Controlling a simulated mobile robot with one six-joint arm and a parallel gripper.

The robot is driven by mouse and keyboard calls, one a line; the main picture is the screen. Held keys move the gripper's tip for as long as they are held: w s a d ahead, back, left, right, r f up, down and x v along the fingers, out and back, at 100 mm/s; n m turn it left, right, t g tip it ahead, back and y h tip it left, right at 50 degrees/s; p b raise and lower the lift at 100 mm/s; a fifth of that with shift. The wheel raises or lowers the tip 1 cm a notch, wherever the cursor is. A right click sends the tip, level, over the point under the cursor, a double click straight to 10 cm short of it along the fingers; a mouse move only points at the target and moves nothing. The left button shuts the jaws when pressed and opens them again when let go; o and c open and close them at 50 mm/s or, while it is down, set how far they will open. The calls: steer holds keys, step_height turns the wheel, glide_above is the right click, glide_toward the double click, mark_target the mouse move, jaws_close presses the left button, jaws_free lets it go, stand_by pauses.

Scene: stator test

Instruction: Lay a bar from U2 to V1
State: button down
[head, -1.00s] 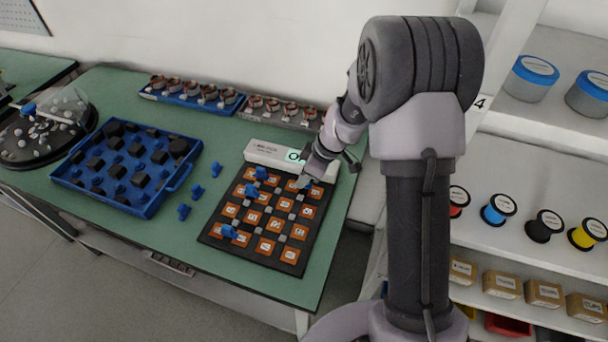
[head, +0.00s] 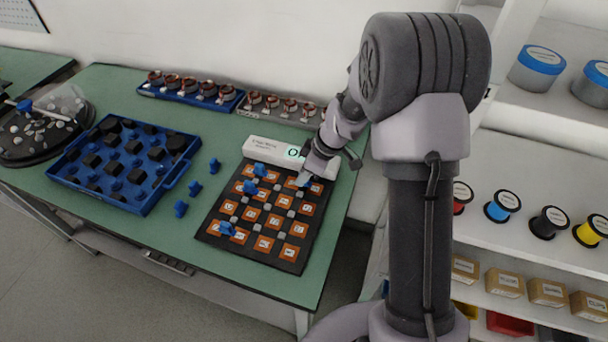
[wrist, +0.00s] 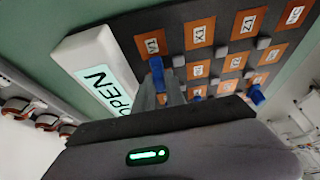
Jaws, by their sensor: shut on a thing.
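The black board (head: 215,226) with rows of orange pads lies on the green table; its pad labels are mostly too small or tilted to read. My gripper (head: 306,176) is over the board's far right corner. It is shut on a blue bar (wrist: 157,74), which hangs at the fingertips over an orange corner pad (wrist: 152,44). I cannot tell whether the bar touches the board. Other blue bars stand on the board: two near its far left (head: 260,170) (head: 250,187) and one near the front left (head: 227,229).
A white box with a lit OPEN display (wrist: 85,62) borders the board's far edge, close to my gripper. Loose blue pieces (head: 195,188) lie left of the board, beside a blue tray (head: 148,208) of black parts. Racks of copper-wound parts (head: 190,90) stand behind.

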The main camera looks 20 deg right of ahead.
steer(key=shift+f+b, duration=0.4)
steer(key=shift+b, duration=0.05)
steer(key=c, duration=1.3)
jaws_free()
steer(key=p+v, duration=0.6)
steer(key=v, duration=1.1)
steer(key=shift+r, duration=0.2)
steer(key=shift+s+d, duration=0.1)
steer(key=shift+d, duration=0.05)
